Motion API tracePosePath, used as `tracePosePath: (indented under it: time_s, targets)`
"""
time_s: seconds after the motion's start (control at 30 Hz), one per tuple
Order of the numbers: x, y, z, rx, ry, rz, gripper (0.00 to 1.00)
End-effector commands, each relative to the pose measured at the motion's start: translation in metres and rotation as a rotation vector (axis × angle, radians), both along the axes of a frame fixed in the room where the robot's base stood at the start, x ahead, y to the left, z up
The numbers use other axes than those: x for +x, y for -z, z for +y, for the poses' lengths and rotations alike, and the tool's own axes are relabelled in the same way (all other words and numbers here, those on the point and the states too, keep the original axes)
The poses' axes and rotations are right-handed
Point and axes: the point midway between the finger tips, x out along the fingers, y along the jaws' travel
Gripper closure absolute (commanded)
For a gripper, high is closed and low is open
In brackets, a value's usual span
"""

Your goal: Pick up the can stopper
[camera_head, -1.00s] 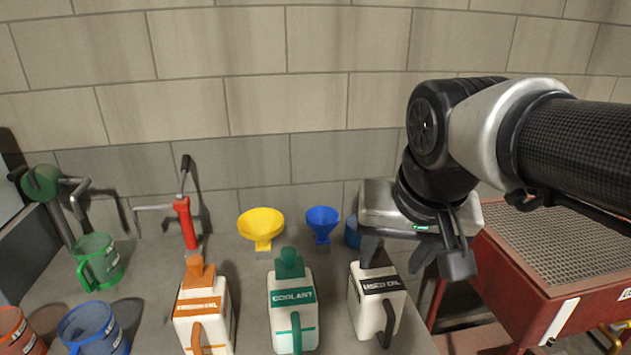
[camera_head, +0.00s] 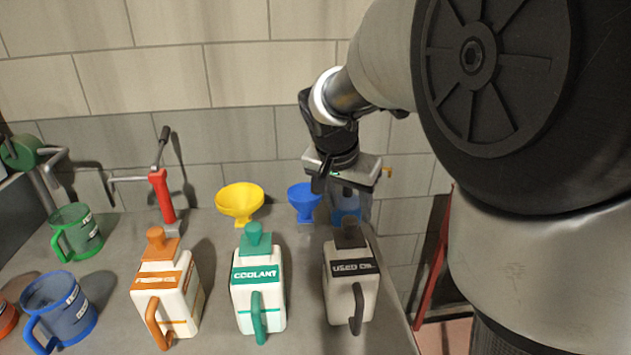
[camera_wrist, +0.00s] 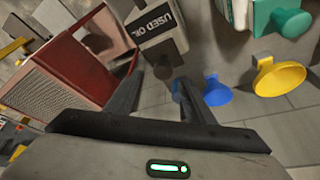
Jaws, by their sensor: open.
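Three white cans with stoppers stand in a row. The used oil can (camera_head: 350,285) at right has a dark stopper (camera_head: 349,236), the coolant can (camera_head: 258,290) a green stopper (camera_head: 254,240), and the can at left (camera_head: 166,290) an orange stopper (camera_head: 158,243). My gripper (camera_head: 342,200) is open and empty, behind and above the used oil can. In the wrist view the used oil can (camera_wrist: 158,32) lies beyond my open fingers (camera_wrist: 160,80), its dark stopper (camera_wrist: 164,70) appearing in line with the gap. I cannot tell the remaining distance.
A yellow funnel (camera_head: 240,200) and a blue funnel (camera_head: 303,199) sit by the wall. Another blue item (camera_head: 345,215) is partly hidden behind my gripper. Green (camera_head: 77,232) and blue (camera_head: 60,308) jugs stand at left. A red cart (camera_wrist: 75,60) shows in the wrist view.

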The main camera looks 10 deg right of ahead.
Motion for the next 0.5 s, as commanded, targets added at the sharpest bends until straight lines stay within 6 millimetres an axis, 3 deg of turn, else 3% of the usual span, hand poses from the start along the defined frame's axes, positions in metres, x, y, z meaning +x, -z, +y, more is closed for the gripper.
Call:
tracePosePath:
  time_s: [0.33, 0.5]
  targets:
    - [0.01, 0.029, -0.005, -0.001, 0.0, 0.003, 0.51]
    - [0.02, 0.055, -0.007, -0.002, 0.001, 0.004, 0.51]
